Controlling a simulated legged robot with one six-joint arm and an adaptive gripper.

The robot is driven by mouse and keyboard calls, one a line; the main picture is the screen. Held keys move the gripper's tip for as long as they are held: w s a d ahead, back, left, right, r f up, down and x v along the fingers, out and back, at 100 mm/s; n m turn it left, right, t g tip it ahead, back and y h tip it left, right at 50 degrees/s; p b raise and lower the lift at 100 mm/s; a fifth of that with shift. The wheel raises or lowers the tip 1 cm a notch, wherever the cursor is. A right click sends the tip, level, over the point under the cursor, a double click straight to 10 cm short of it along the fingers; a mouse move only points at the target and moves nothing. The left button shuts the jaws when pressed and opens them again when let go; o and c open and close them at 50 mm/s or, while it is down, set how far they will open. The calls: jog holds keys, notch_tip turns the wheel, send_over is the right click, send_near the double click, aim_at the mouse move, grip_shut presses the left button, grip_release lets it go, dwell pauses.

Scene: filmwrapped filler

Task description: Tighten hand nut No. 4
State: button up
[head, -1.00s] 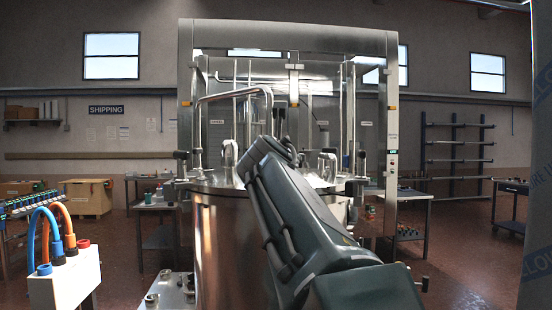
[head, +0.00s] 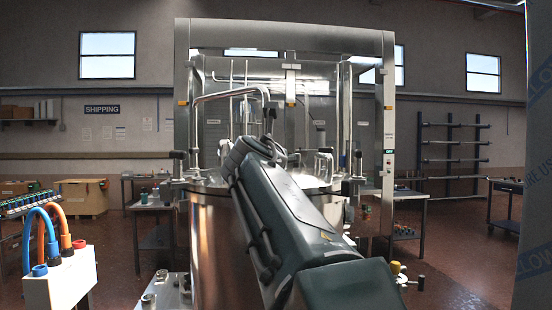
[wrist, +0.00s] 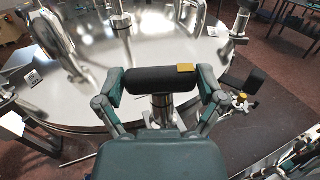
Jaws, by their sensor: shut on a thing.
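In the wrist view, a hand nut (wrist: 150,80) shows as a black cross bar with a yellow tag on a metal post at the rim of the steel vessel lid (wrist: 90,85). My gripper (wrist: 162,84) is shut on this bar, with one green finger at each end. I cannot read a number on it. In the head view my own arm hides this nut and the gripper tips. Other hand nuts stand at the lid's left edge (head: 178,157) and right edge (head: 356,158).
A steel frame (head: 183,70) surrounds the vessel (head: 215,240). Bent pipes (head: 225,95) rise above the lid. A white box with coloured hoses (head: 62,285) stands at the lower left. A wrapped column (head: 535,200) borders the right. Open floor lies at the right.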

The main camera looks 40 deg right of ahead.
jog(key=m+g+h, duration=0.1)
jog(key=m+g, duration=0.1)
jog(key=g, duration=0.1)
jog(key=m+g+h, duration=0.1)
jog(key=m+g, duration=0.1)
jog(key=g, duration=0.1)
jog(key=m+g+h, duration=0.1)
jog(key=m+g, duration=0.1)
jog(key=g, duration=0.1)
jog(key=shift+w+f+h, duration=0.1)
jog(key=shift+w+h, duration=0.15)
jog(key=shift+h, duration=0.15)
jog(key=shift+m+g+y, duration=0.15)
jog(key=shift+m+g, duration=0.95)
jog(key=shift+g, duration=0.55)
jog(key=shift+m+g+y, duration=0.15)
jog(key=shift+m+g, duration=0.95)
jog(key=shift+g, duration=0.55)
jog(key=shift+s+m+g, duration=0.1)
jog(key=shift+m+g, duration=0.4)
jog(key=shift+g, duration=0.3)
jog(key=shift+y, duration=0.3)
jog(key=o, duration=0.8)
jog(key=shift+d, duration=0.1)
jog(key=shift+s+n+t, duration=0.15)
jog(key=shift+n+t, duration=0.35)
jog(key=shift+t, duration=0.4)
